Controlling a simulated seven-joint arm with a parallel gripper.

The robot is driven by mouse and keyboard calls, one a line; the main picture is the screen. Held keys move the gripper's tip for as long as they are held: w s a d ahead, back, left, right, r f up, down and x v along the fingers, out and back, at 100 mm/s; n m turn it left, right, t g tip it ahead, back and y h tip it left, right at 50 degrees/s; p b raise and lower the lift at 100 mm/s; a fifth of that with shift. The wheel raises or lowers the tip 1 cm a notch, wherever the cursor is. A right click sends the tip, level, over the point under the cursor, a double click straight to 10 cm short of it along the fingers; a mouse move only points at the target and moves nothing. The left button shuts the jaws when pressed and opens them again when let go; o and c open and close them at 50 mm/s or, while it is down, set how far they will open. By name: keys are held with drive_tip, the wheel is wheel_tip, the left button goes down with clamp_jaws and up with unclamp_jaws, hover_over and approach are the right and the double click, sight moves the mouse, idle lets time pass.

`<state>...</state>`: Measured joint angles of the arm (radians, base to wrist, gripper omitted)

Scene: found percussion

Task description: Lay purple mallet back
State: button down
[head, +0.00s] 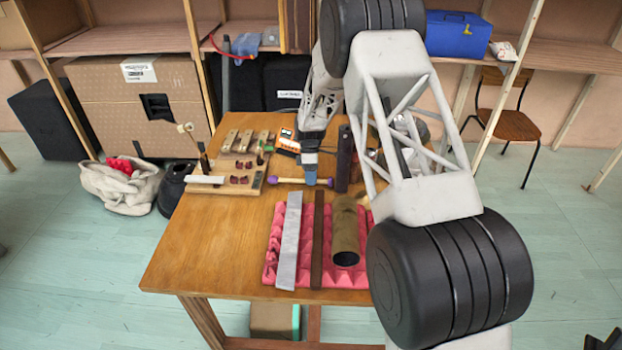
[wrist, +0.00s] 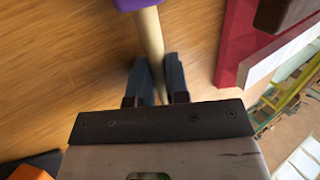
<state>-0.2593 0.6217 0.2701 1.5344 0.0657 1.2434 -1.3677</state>
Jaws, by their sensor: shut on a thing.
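The purple mallet has a purple head (head: 272,180) and a pale wooden handle (head: 291,181). It lies level, crosswise, near the middle of the table. My gripper (head: 311,180) points down at its right part. In the wrist view my gripper (wrist: 158,82) has its two dark fingers on either side of the pale handle (wrist: 150,45), shut on it. The purple head (wrist: 135,4) is cut off at the top edge there. Whether the mallet touches the table or hangs just above it, I cannot tell.
Pink foam (head: 270,262) in front bears a grey metal bar (head: 289,240), a dark bar (head: 317,240) and a tube (head: 346,230). A wooden rack (head: 225,188) with small blocks stands left. A dark upright block (head: 344,160) stands close right of my gripper. The table's front left is clear.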

drive_tip(key=shift+f, duration=0.3)
drive_tip(key=c, duration=1.2)
unclamp_jaws()
drive_tip(key=shift+s+f, duration=0.1)
drive_tip(key=shift+o, duration=0.8)
drive_tip(key=v, duration=0.8)
drive_tip(key=shift+r, duration=0.3)
